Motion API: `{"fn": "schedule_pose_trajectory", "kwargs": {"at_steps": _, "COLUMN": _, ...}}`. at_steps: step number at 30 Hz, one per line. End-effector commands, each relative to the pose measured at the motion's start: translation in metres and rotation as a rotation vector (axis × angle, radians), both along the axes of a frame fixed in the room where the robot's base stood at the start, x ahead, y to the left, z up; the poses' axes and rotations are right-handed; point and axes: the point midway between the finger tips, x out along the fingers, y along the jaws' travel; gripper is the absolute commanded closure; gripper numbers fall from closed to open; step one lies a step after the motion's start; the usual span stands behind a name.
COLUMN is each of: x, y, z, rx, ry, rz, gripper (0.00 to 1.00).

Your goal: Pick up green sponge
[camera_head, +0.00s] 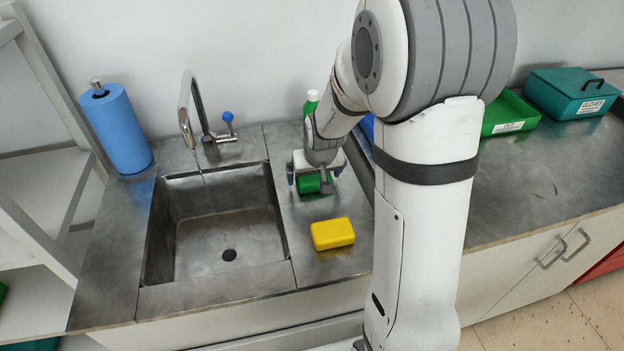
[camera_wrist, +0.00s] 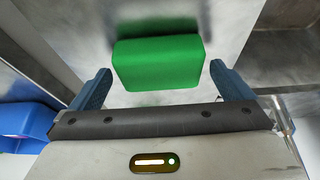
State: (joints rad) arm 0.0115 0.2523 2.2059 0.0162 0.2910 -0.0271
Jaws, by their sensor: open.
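The green sponge (camera_wrist: 158,63) lies on the metal counter (camera_wrist: 240,22), seen ahead of my gripper in the wrist view. My gripper (camera_wrist: 158,88) is open, with one blue fingertip to the left and one to the right of the sponge's near end. Gaps show between the sponge and both fingers. In the head view the sponge (camera_head: 310,184) shows partly below my gripper (camera_head: 312,180), right of the sink. The gripper and wrist hide part of it there.
A yellow sponge (camera_head: 332,234) lies in front of my gripper. The sink (camera_head: 160,225) is to the left, with a tap (camera_head: 187,115). A green-and-white bottle (camera_head: 311,101) stands behind. A blue bin (camera_wrist: 22,125) is at left in the wrist view.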

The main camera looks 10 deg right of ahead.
Motion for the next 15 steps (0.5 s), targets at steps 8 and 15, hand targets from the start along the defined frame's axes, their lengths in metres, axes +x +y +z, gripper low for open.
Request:
{"fn": "schedule_pose_trajectory", "kwargs": {"at_steps": 8, "x": 0.0003, "y": -0.0001, "z": -0.0003, "rx": 0.000, "ry": -0.001, "rz": 0.000, "gripper": 0.05}}
{"fn": "schedule_pose_trajectory", "kwargs": {"at_steps": 15, "x": 0.0002, "y": -0.0001, "z": -0.0001, "rx": 0.000, "ry": -0.001, "rz": 0.000, "gripper": 0.25}}
